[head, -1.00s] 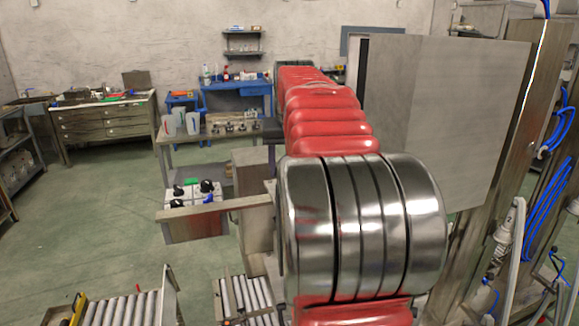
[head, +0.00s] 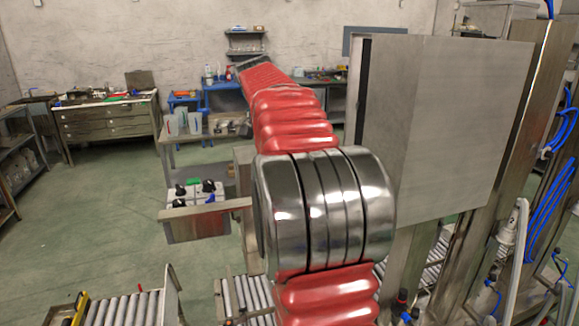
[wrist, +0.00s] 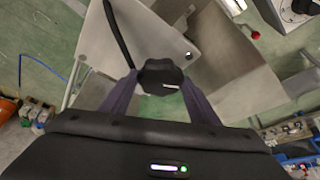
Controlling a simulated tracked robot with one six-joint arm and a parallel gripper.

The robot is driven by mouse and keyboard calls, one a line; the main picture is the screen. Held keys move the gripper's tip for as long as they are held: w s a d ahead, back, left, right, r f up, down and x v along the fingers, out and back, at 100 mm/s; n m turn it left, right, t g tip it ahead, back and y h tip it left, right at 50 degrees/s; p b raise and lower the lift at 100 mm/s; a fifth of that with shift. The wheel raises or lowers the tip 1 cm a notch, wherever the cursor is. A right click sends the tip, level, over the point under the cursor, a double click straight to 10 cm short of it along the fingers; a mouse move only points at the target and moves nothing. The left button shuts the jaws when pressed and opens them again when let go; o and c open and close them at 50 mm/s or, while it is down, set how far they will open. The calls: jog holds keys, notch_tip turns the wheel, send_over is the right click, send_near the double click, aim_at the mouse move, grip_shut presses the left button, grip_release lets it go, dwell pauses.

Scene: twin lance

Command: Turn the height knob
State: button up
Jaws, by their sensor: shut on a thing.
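The height knob (wrist: 160,72) is black and lobed, with a small light mark on its face. It shows in the middle of the wrist view. My gripper (wrist: 160,88) has one dark purple finger on each side of the knob and is shut on it. The fingers hide the sides of the knob. In the head view my red arm reaches away toward the back, and neither the gripper nor the knob can be made out there.
Grey metal plates (wrist: 235,70) lie close around the knob, with a black cable or rod (wrist: 118,32) beside it. A tall metal cabinet (head: 450,120) stands close on the right. Green floor is open at left.

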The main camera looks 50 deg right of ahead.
jog(key=m, duration=0.2)
jog(key=m+g, duration=0.1)
jog(key=m, duration=0.1)
jog(key=m+g, duration=0.1)
jog(key=m, duration=0.1)
jog(key=shift+w+m+y, duration=0.3)
jog(key=shift+y, duration=0.1)
jog(key=m+g+y, duration=0.1)
jog(key=m, duration=0.2)
jog(key=m+g, duration=0.1)
jog(key=m, duration=0.2)
jog(key=shift+w+d+y, duration=0.1)
jog(key=shift+d+y, duration=0.05)
jog(key=shift+y, duration=0.25)
jog(key=o, duration=1.1)
